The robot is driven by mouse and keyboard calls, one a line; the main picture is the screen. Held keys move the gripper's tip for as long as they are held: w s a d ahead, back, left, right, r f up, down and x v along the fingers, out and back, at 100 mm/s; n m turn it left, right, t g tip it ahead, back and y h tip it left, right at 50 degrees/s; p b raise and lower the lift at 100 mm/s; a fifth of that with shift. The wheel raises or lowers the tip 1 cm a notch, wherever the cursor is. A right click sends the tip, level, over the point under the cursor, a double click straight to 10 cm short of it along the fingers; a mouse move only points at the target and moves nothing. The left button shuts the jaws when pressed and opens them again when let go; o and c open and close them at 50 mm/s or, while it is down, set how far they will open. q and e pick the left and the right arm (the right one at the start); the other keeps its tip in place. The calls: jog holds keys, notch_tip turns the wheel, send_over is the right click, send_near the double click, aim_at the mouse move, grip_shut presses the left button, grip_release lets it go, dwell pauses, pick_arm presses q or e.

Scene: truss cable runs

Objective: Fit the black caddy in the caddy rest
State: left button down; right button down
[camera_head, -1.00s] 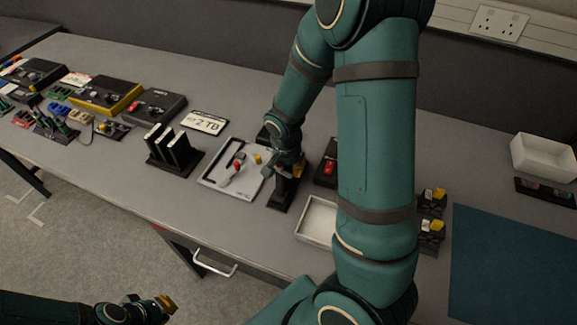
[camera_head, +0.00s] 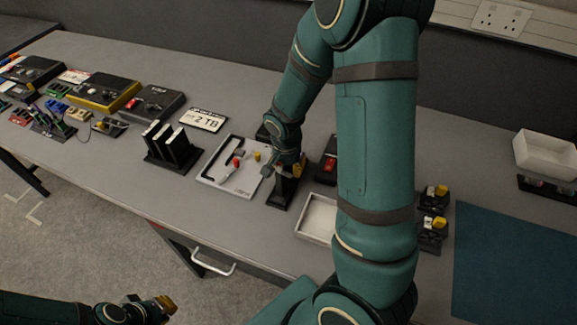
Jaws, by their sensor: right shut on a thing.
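My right gripper (camera_head: 284,170) reaches down from my large teal arm to the middle of the table. It is shut on a dark upright piece, seemingly the black caddy (camera_head: 284,188). That piece stands at or just over a black base (camera_head: 279,203), which looks like the caddy rest. The fingers and arm partly hide the piece, and I cannot tell whether it is seated. My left gripper (camera_head: 163,304) hangs low at the bottom left, over the floor and away from the table; its jaw opening is too small to tell.
Left of my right gripper lies a white tray (camera_head: 207,180) with small tools. Further left stand a black rack (camera_head: 184,166) with upright slabs and a "2 TB" card (camera_head: 204,120). A white open box (camera_head: 317,217) is close on the right. A dark mat (camera_head: 515,265) lies clear at right.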

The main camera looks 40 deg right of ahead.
dwell(0.3)
jog(key=shift+c, duration=1.7)
grip_release()
notch_tip(320, 180, up, 7)
jog(key=p, duration=0.5)
jog(key=shift+r+p, duration=0.2)
jog(key=shift+p, duration=0.1)
